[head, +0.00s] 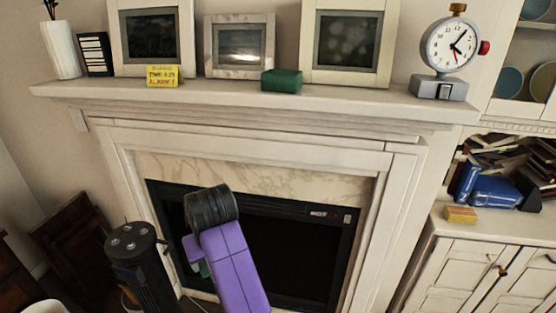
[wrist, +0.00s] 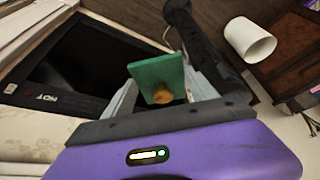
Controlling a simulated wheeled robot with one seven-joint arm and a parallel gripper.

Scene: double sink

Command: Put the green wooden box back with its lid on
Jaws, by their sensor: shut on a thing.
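The green wooden box (head: 281,80) stands on the mantel shelf in the head view, between the small middle frame and the large right frame. Its inside cannot be made out. In the wrist view, my gripper (wrist: 163,90) is shut on a flat green lid (wrist: 155,70) with a round wooden knob (wrist: 162,96). The lid is held between the two grey fingers, well below the shelf and in front of the fireplace. In the head view, only a sliver of green (head: 204,269) shows beside my purple arm, which hides most of the gripper.
The mantel shelf (head: 190,88) also bears a yellow note block (head: 163,76), picture frames (head: 150,37), a white vase (head: 60,48) and a dial clock (head: 450,46). A black cylindrical device (head: 140,262) stands at lower left. A white cup (wrist: 249,39) lies in the wrist view.

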